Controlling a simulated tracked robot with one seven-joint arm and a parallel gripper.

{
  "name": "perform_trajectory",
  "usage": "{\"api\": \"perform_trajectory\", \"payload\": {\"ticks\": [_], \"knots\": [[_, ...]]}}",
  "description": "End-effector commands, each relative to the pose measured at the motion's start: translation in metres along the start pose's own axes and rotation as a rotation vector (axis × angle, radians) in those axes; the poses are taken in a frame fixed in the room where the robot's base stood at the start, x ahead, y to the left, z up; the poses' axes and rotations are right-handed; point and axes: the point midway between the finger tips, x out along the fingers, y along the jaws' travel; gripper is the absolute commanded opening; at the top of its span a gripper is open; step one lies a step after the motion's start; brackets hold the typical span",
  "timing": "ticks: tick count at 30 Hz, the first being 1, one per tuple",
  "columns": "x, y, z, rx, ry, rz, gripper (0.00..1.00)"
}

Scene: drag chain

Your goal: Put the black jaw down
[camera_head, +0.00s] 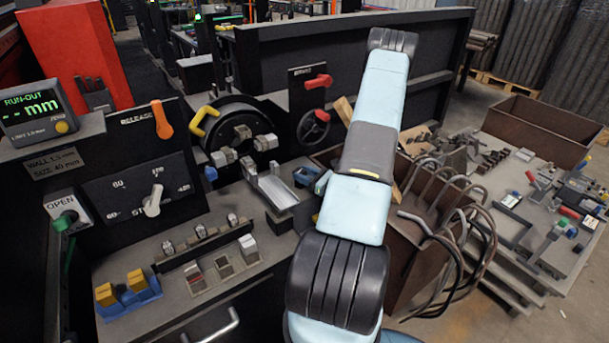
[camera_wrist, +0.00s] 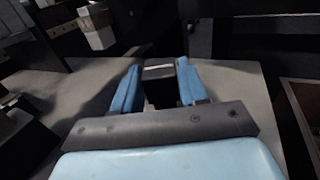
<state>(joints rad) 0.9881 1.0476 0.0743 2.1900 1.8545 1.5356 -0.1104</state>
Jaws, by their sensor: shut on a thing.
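My gripper (camera_wrist: 156,88) shows in the wrist view with its two blue fingers shut on the black jaw (camera_wrist: 159,72), a small dark block with a pale edge, at the fingertips. The jaw is over or close to a grey bench top (camera_wrist: 85,95); I cannot tell whether it touches. In the head view my gripper (camera_head: 321,183) is at the bench's right side, beside a pale metal tray (camera_head: 274,190). My arm hides much of that spot, and I cannot make out the jaw there.
A chuck with grey jaws (camera_head: 242,145) and a yellow handle stands left of my arm. A bench slot block (camera_head: 222,267) and blue-yellow blocks (camera_head: 128,294) sit at front left. A rusty bin (camera_head: 425,215) with bent hoses is right of my arm.

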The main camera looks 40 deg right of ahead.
Motion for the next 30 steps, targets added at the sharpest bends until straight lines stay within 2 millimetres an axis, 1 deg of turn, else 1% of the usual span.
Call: {"api": "perform_trajectory", "payload": {"ticks": [1, 9, 17, 19, 23, 30], "knots": [[0.0, 0.0, -0.001, 0.0, 0.0, -0.001, 0.43], [-0.002, -0.002, 0.0, 0.0, 0.0, -0.004, 0.68], [-0.002, -0.002, 0.001, 0.0, 0.0, -0.006, 0.68], [-0.006, -0.003, 0.0, 0.0, 0.0, -0.007, 0.68], [-0.022, -0.003, 0.001, 0.001, 0.0, -0.009, 0.68], [-0.069, -0.003, 0.0, 0.001, 0.0, -0.01, 0.68]]}}
